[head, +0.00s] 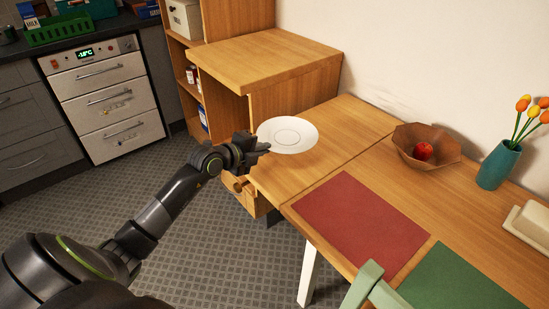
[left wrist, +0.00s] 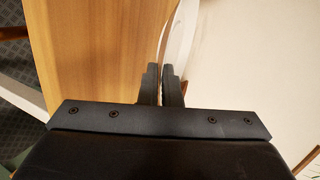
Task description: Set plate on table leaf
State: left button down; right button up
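The white round plate (head: 288,134) is level over the wooden table leaf (head: 345,119) at the table's far left end. In the left wrist view the plate (left wrist: 178,38) shows nearly edge-on as a thin pale strip. My left gripper (head: 262,147) is at the plate's near-left rim. In the left wrist view its two fingers (left wrist: 162,85) are close together with the rim between them. Whether the plate's underside touches the leaf I cannot tell. My right gripper is not in view.
A red placemat (head: 362,222) and a green placemat (head: 455,282) lie on the table. A wooden bowl (head: 440,148) with a red fruit (head: 424,151) and a teal vase (head: 500,165) stand behind. A higher wooden cabinet (head: 265,58) borders the leaf. A green chair (head: 373,288) is in front.

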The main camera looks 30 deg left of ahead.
aim_at(263, 170)
pick_arm(q)
jog(key=shift+f, duration=0.7)
notch_tip(263, 170, down, 3)
jog(key=shift+f+b, duration=0.15)
jog(key=shift+b, duration=0.45)
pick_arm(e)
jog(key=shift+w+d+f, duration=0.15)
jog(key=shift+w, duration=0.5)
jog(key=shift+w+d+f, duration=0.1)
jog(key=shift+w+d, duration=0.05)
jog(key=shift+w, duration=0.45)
pick_arm(q)
jog(key=shift+f, duration=0.1)
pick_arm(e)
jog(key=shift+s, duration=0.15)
pick_arm(q)
jog(key=c, duration=2)
grip_release()
jog(key=shift+f, duration=0.15)
jog(key=shift+o, duration=0.4)
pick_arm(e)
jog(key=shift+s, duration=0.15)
